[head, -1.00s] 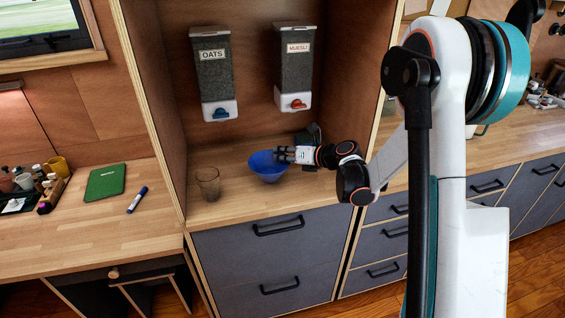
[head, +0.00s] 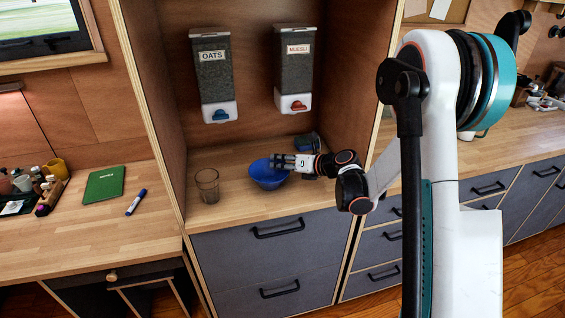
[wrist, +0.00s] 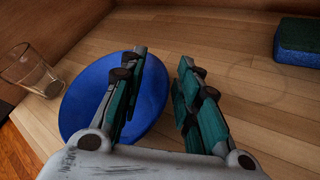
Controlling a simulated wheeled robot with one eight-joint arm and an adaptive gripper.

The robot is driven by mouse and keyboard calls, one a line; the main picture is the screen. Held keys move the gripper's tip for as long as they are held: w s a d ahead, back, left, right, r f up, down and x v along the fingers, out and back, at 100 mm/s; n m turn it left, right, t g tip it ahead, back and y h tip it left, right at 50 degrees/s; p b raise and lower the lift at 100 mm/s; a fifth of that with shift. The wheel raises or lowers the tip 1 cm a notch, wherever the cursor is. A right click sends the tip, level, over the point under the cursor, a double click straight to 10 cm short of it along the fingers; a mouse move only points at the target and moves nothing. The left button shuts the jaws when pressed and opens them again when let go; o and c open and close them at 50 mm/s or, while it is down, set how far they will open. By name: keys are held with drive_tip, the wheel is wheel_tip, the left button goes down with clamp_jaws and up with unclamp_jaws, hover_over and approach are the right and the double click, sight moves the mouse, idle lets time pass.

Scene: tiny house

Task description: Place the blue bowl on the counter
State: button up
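In the wrist view, the bowl (wrist: 80,105) lies under my gripper (wrist: 160,68). The left finger is over the bowl's inside and the right finger is outside its right rim. A gap shows between the fingers, with the rim edge in it. The fingers hide part of the bowl.
The glass (wrist: 32,72) stands close left of the bowl. A dark blue-green block (wrist: 298,40) lies behind my gripper. Oats (head: 214,75) and muesli (head: 295,70) dispensers hang above. The niche's wooden side walls flank the space. Bare counter lies in front of the bowl.

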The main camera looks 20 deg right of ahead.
drive_tip(key=p+v, duration=0.2)
drive_tip(key=v, duration=1)
drive_tip(key=shift+r+p, duration=0.2)
drive_tip(key=shift+p, duration=0.2)
drive_tip(key=shift+r, duration=0.1)
